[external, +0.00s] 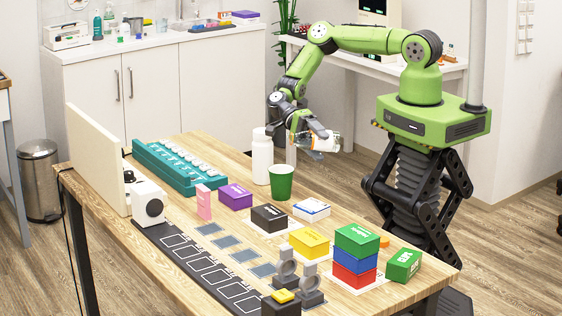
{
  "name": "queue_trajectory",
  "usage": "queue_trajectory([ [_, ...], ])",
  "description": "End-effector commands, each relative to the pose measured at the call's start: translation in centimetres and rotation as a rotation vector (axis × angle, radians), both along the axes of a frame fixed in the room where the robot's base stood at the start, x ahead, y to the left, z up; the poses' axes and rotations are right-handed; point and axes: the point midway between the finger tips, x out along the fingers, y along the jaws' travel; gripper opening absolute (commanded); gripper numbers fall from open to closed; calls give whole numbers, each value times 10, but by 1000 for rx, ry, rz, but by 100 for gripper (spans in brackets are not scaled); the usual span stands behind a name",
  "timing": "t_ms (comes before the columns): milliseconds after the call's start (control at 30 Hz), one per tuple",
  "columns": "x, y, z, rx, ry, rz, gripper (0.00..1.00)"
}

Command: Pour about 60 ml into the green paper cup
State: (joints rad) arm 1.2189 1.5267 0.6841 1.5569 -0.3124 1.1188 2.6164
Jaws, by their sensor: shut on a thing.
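The green paper cup (281,184) stands upright on the wooden table, right of the tall white bottle (262,158). My gripper (315,138) is shut on a clear container with a white label (328,143). It holds the container tilted to near horizontal, above and to the right of the cup and apart from it. No stream of liquid shows. The liquid level in the container and the inside of the cup are too small or hidden to tell.
Near the cup lie a white-and-blue box (311,210), a black box (269,218) and a purple box (235,196). A teal rack (180,166) stands at the left. Stacked green, blue and red boxes (355,262) stand toward the front right.

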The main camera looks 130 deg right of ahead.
Motion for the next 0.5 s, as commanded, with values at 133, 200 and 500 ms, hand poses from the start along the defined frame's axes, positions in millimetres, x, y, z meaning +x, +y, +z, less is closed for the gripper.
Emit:
queue_trajectory([
  [133, 0, 0, 5, 8, 15, 0, 31],
  [200, 0, 0, 7, 12, 24, 0, 31],
  [500, 0, 0, 16, 30, 64, 0, 31],
])
